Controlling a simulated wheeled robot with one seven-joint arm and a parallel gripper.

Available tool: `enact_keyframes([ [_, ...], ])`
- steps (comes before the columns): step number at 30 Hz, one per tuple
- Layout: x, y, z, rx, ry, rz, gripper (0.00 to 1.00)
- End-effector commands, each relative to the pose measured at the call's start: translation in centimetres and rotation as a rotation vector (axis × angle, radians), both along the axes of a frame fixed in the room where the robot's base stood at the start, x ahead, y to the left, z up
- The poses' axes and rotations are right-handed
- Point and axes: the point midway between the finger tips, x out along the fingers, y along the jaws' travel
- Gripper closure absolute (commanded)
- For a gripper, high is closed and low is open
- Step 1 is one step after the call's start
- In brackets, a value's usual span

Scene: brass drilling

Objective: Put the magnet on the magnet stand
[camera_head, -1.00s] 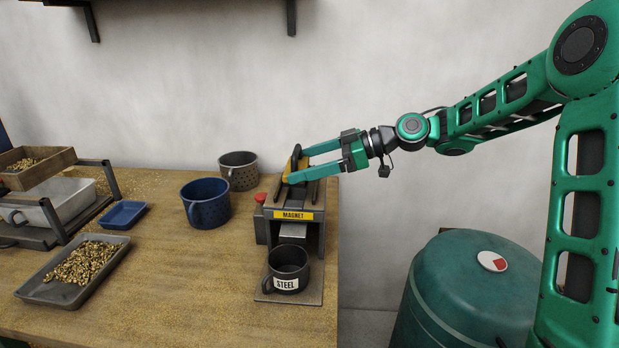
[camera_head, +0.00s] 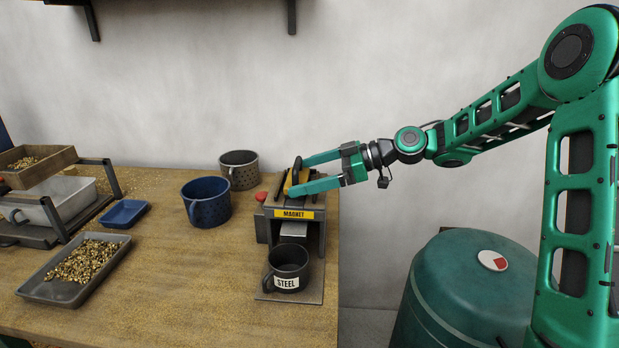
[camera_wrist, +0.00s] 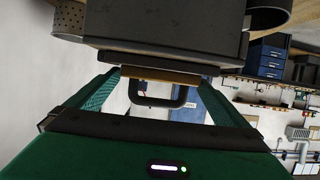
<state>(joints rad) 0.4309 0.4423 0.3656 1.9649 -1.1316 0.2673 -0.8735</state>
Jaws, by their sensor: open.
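The magnet (camera_head: 296,181) has a yellow body and a black handle. It sits on top of the magnet stand, between dark rails, with its handle up. The magnet stand (camera_head: 292,214) is a grey frame with a yellow MAGNET label, at the table's right edge. My gripper (camera_head: 296,177) is open, its two green fingers reaching in from the right on either side of the magnet. In the wrist view, the magnet's yellow edge and black handle (camera_wrist: 160,101) show between the spread fingers, with gaps at the handle. The dark stand (camera_wrist: 170,25) fills the top there.
A dark STEEL mug (camera_head: 287,268) stands below the stand's front. A blue mug (camera_head: 206,203) and a grey perforated mug (camera_head: 239,170) stand to its left. A tray of brass bits (camera_head: 80,265) lies at front left. A green drum (camera_head: 470,295) stands right of the table.

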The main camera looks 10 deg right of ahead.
Motion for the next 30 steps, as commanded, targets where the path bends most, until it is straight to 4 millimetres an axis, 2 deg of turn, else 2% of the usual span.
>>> enact_keyframes([
  [5, -0.2, -2.1, 0.7, -0.001, -0.001, -0.005, 0.00],
  [12, -1.1, -6.7, 2.4, -0.001, -0.002, -0.007, 0.00],
  [18, -1.7, -9.6, 3.5, 0.000, -0.002, -0.003, 0.00],
  [24, -2.0, -10.9, 4.0, 0.000, -0.001, -0.003, 0.00],
  [30, -2.1, -11.1, 4.1, -0.001, 0.000, -0.002, 0.00],
])
